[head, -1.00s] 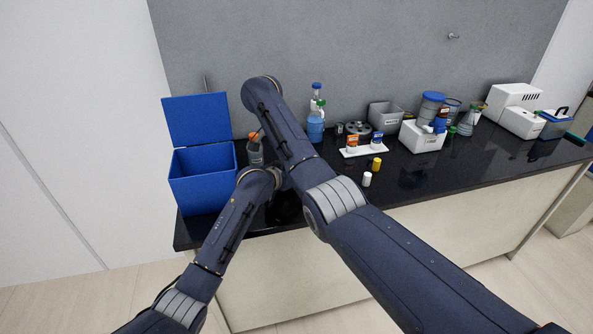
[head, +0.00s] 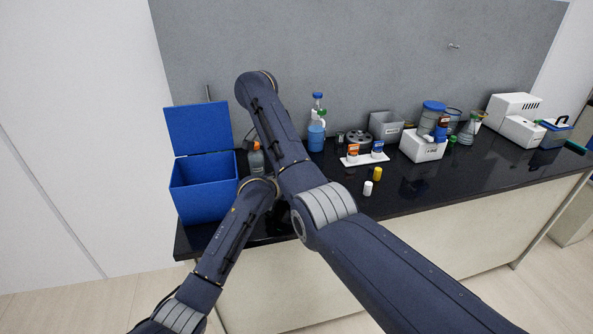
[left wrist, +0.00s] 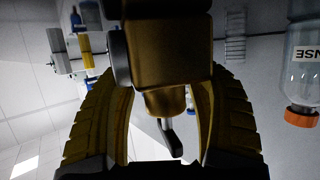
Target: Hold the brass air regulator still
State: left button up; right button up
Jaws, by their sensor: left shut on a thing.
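The brass air regulator (left wrist: 168,55) fills the upper middle of the left wrist view, close to the camera. It has a blocky brass body, a round grey part on its left side and a small dark lever below. My left gripper (left wrist: 163,78) is shut on it, with one ridged finger on each side. In the head view the regulator and the left gripper are hidden behind my arms. My right gripper shows in neither view; only its arm crosses the head view.
A blue open-lidded bin (head: 204,188) stands left of my arms. An orange-capped bottle (head: 256,162) is close by and also shows in the left wrist view (left wrist: 303,70). A blue-liquid bottle (head: 316,135) and a white rack (head: 364,157) stand right.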

pick_arm(q)
jog(key=o, duration=1.5)
jog(key=shift+s+f, duration=0.1)
jog(key=shift+f, duration=0.45)
jog(key=shift+o, duration=1.2)
jog(key=shift+r, duration=0.15)
jog(key=shift+r, duration=0.15)
